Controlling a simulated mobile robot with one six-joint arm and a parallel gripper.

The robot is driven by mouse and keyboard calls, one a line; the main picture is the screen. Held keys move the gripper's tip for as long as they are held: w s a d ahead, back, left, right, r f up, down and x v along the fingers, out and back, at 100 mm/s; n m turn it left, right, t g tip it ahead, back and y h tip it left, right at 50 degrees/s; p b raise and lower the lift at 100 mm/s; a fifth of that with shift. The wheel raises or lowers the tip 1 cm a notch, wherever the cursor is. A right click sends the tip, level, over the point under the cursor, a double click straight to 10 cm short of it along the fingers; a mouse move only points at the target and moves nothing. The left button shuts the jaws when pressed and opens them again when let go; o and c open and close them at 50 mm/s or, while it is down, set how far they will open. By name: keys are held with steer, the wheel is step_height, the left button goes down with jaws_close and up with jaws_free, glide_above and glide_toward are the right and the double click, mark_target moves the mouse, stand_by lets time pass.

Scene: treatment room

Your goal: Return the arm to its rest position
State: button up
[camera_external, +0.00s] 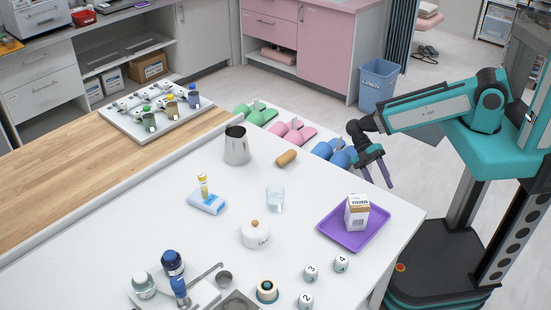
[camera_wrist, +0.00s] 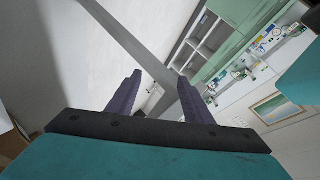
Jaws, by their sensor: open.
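My arm reaches left from its column at the right of the external view. My gripper (camera_external: 376,177) hangs at its end, tilted downward, near the table's far right edge. Its two purple fingers are apart with nothing between them. In the wrist view my gripper (camera_wrist: 157,95) also shows both fingers spread and empty, against a tilted view of wall and shelving. No task object other than the arm is named.
On the white table (camera_external: 130,215) a purple tray (camera_external: 340,243) holds a small carton (camera_external: 357,212) below my gripper. A metal jug (camera_external: 236,145), glass (camera_external: 275,199) and white lidded pot (camera_external: 256,234) stand left. Blue slippers (camera_external: 333,152) lie close beside the gripper; a blue bin (camera_external: 378,85) stands behind.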

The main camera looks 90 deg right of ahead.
steer(key=s+f+m+h+b, duration=0.2)
steer(key=f+m+h+b, duration=0.1)
steer(key=f, duration=0.7)
steer(key=s+f+m+g+h+b, duration=0.1)
steer(key=s+f+m+h+b, duration=0.2)
steer(key=f, duration=0.7)
steer(key=s+f+m+h+b, duration=0.3)
steer(key=f+h+b, duration=0.2)
steer(key=f, duration=0.5)
steer(key=shift+m+g, duration=0.3)
steer(key=shift+m, duration=0.1)
steer(key=shift+s+f, duration=0.1)
